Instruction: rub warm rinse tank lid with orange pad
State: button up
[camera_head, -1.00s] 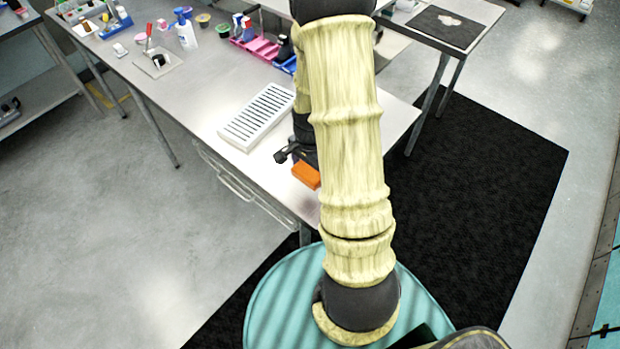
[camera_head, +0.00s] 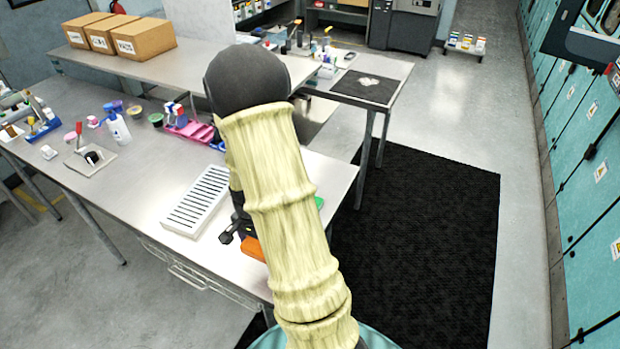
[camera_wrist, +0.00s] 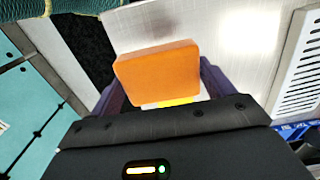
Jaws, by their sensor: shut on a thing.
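My gripper (camera_wrist: 160,92) is shut on the orange pad (camera_wrist: 158,70), a flat block held between its two dark fingers in the wrist view. In the head view the pad (camera_head: 253,248) shows beside my arm, over the near end of the steel table; my arm hides part of it. I cannot tell whether it touches the tabletop. I cannot pick out the warm rinse tank lid in either view. A small green edge (camera_head: 319,202) shows to the right of my arm, mostly hidden behind it.
A white slotted rack (camera_head: 197,200) lies on the steel table (camera_head: 130,195), left of my gripper. A spray bottle (camera_head: 117,126) and pink tray (camera_head: 190,131) stand farther back. Cardboard boxes (camera_head: 142,40) sit on another table. A black mat (camera_head: 430,230) and teal cabinets (camera_head: 590,170) are at right.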

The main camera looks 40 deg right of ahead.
jog(key=w+a+f+n, duration=0.2)
jog(key=a+n, duration=0.1)
jog(key=n, duration=0.1)
jog(key=w+a+f+n, duration=0.2)
jog(key=w+a+n, duration=0.1)
jog(key=a+n, duration=0.1)
jog(key=w+a+f+n, duration=0.3)
jog(key=a+n, duration=0.1)
jog(key=n, duration=0.1)
jog(key=shift+w+a+n, duration=0.1)
jog(key=shift+w+n, duration=0.15)
jog(key=shift+n, duration=0.05)
jog(key=shift+a, duration=0.1)
jog(key=shift+s, duration=0.1)
